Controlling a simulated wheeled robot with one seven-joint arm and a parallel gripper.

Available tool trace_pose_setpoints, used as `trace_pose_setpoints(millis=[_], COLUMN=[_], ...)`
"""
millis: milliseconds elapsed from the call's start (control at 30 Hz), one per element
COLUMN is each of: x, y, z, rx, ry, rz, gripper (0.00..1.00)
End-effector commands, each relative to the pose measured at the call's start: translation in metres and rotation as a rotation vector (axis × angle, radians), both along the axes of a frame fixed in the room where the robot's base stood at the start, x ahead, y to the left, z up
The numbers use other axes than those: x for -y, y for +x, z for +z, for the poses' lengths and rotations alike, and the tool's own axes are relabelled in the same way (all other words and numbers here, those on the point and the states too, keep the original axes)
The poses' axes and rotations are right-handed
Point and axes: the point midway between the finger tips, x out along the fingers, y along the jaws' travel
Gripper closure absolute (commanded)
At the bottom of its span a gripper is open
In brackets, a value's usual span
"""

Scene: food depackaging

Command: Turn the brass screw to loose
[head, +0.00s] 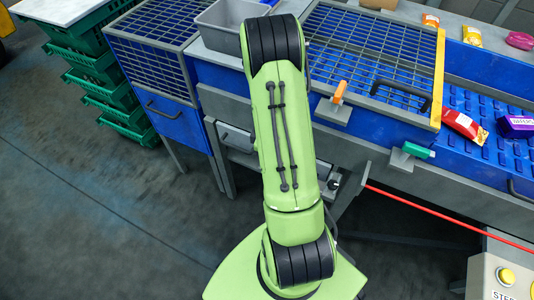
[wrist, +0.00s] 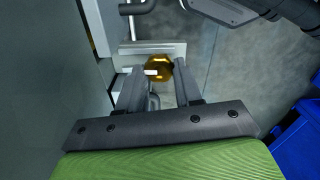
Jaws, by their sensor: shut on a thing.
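The brass screw (wrist: 160,65) shows in the wrist view as a gold, roughly six-sided head beside a pale grey bracket (wrist: 150,47). My gripper (wrist: 157,76) has one dark finger on each side of the screw head and is shut on it. Part of the head is hidden by a light piece across its left side. In the head view my green arm covers the place where my gripper and the screw are, so neither shows there.
An orange handle (head: 339,92) and a green handle (head: 418,150) stick out in front. A red line (head: 440,215) runs at the right. Green crates (head: 105,85) stand at left; the floor (head: 90,210) there is clear.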

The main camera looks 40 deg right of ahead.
Motion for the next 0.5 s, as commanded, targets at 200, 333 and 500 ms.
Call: trace_pose_setpoints(millis=[200, 333, 500], x=[-0.0004, -0.0004, -0.0007], y=[-0.0003, -0.0007, -0.0008], z=[0.0000, 0.0000, 0.0001], rx=[-0.001, -0.001, 0.000], ry=[0.000, 0.000, 0.000], rz=[0.189, 0.284, 0.380], gripper=[0.96, 0.96, 0.96])
